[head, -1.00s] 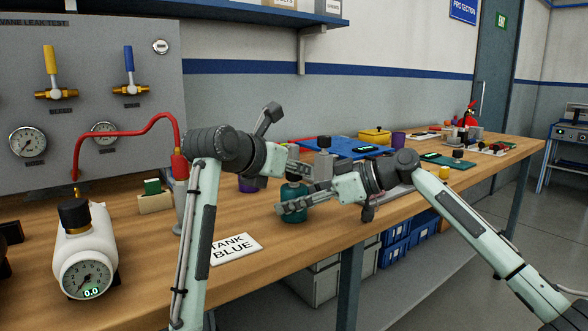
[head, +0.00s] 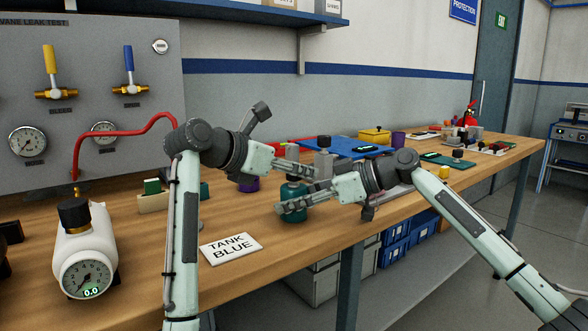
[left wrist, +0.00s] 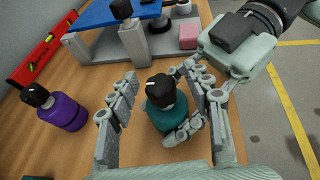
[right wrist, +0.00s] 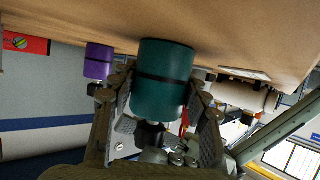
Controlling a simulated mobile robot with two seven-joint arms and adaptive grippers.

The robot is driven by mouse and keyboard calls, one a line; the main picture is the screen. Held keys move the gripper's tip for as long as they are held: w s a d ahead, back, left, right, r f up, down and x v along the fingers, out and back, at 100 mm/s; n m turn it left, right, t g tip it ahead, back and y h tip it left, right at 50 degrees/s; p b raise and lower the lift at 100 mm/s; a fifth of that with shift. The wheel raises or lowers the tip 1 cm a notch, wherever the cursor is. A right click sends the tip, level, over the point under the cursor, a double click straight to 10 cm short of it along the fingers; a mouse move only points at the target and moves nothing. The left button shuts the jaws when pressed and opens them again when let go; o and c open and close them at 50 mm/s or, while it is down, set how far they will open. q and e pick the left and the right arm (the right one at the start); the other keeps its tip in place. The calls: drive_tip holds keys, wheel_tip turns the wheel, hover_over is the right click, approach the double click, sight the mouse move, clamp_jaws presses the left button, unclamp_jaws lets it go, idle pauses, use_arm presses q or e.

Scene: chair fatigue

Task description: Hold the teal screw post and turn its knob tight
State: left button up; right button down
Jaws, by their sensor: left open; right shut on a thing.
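The teal screw post (head: 294,213) stands on the bench, with a black knob (left wrist: 160,85) on top that bears a white mark. My right gripper (head: 288,204) is shut on the post's body from the right; the right wrist view shows the teal body (right wrist: 163,80) between its fingers. My left gripper (left wrist: 163,82) is open, with its fingers on either side of the knob in the left wrist view and a gap at the left. In the head view, the left fingers (head: 296,168) sit at about knob height and partly cover it.
A purple screw post (left wrist: 66,112) stands left of the teal one in the left wrist view. A grey fixture with a blue plate (left wrist: 110,12) stands behind. A "TANK BLUE" card (head: 231,248) and a white gauge tank (head: 85,250) occupy the bench's left part.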

use_arm(q)
drive_tip(key=shift+a, duration=0.1)
drive_tip(key=v, duration=1.2)
use_arm(e)
drive_tip(key=c, duration=0.7)
unclamp_jaws()
